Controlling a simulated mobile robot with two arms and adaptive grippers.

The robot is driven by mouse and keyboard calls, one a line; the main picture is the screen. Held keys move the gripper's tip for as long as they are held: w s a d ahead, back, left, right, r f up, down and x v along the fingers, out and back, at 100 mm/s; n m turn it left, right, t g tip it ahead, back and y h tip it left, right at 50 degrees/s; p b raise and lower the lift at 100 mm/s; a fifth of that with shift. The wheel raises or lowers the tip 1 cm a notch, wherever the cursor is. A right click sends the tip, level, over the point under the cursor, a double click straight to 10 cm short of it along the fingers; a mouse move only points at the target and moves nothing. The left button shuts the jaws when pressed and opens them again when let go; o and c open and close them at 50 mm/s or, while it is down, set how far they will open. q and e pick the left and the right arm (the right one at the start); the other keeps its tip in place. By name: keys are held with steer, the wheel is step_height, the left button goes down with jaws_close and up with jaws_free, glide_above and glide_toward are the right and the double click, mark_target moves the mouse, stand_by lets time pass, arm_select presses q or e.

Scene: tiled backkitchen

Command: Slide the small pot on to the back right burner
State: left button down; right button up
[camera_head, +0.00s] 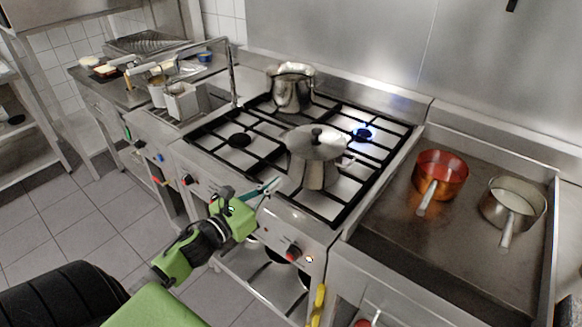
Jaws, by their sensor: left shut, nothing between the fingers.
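The small pot (313,172) is steel with a lid and a dark knob, and stands on the front right part of the stove grate (222,158). The back right burner (362,134) shows a blue glow just behind and right of it, and no pot covers it. My left gripper (274,185) is shut and empty at the stove's front edge, left of the small pot; a gap seems to separate its fingertips from the pot. My right gripper is out of view.
A taller steel pot (291,91) stands on the back left grate. A copper pan (441,172) and a steel saucepan (513,202) sit on the steel counter right of the stove. Fryer baskets (181,103) are at the left. The front left burner (240,140) is clear.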

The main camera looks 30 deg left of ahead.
mark_target(297, 166)
arm_select(q)
steer(key=w, duration=0.2)
steer(key=w+p, duration=0.1)
steer(key=w, duration=0.1)
steer(key=w+p, duration=0.1)
steer(key=w, duration=0.1)
steer(key=shift+d+r, duration=0.1)
steer(key=shift+d, duration=0.25)
steer(key=shift+w, duration=0.5)
steer(key=shift+w, duration=0.15)
